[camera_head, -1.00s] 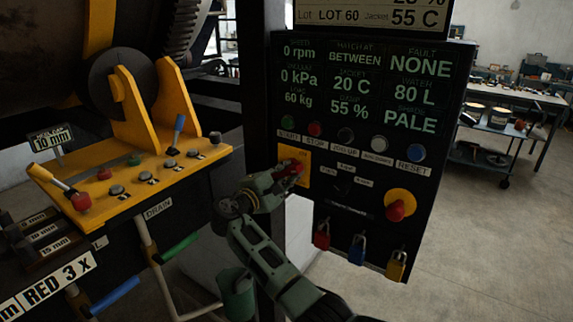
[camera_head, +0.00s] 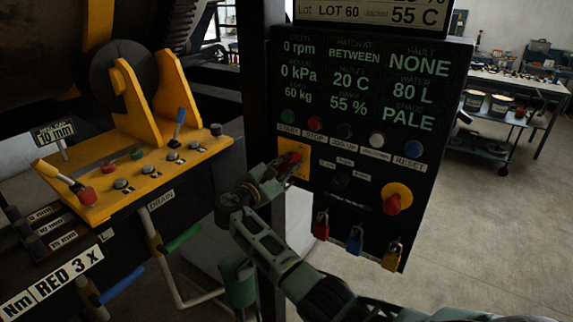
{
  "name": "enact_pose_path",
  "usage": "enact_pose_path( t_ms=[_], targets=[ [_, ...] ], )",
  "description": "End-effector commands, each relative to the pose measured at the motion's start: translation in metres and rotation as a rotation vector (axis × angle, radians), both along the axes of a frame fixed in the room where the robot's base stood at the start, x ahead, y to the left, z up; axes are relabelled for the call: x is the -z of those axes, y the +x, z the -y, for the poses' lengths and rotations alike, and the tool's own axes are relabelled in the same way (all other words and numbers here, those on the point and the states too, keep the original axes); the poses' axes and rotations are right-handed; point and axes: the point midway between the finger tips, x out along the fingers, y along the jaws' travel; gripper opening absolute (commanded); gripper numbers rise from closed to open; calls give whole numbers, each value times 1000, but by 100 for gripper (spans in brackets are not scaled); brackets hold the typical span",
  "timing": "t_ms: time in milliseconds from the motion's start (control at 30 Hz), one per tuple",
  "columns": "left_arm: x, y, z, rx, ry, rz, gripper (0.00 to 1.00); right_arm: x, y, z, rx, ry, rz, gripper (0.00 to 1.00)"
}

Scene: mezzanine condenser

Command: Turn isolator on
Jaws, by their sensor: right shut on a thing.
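The isolator is a yellow square plate (camera_head: 303,149) with a red handle (camera_head: 291,160) at the left of the black control panel (camera_head: 345,215). My right gripper (camera_head: 286,167) is shut on the red handle, its arm coming from the lower right. The fingers cover part of the handle and the plate's lower left, so the exact handle angle is hard to read. The panel display (camera_head: 365,85) reads 0 rpm, 0 kPa and fault NONE. My left gripper is not in view.
A red mushroom knob (camera_head: 393,205) on a yellow disc sits right of the isolator. Red (camera_head: 321,228), blue (camera_head: 355,241) and yellow (camera_head: 392,257) padlocks hang below. A row of buttons is just above. A yellow lever console (camera_head: 110,195) stands at the left.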

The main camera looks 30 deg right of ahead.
Motion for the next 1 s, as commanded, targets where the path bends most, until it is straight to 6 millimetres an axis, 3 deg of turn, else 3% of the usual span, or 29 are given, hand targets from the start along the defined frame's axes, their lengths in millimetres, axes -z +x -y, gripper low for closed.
enact_pose_path(
  t_ms=[100, 133, 333, 733, 1000],
  targets=[
    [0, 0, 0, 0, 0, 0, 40, 3, 0, 0, 0, 0, -8, 0],
    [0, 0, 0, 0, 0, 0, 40, 3, 0, 0, 0, 0, -8, 19],
    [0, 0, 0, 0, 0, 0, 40, 2, 0, 0, 0, 0, -4, 37],
    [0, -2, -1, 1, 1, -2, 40, 1, -2, -6, -1, 0, -1, 38],
    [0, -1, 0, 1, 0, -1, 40, 2, -21, -53, -4, 3, -1, 38]
  ],
)
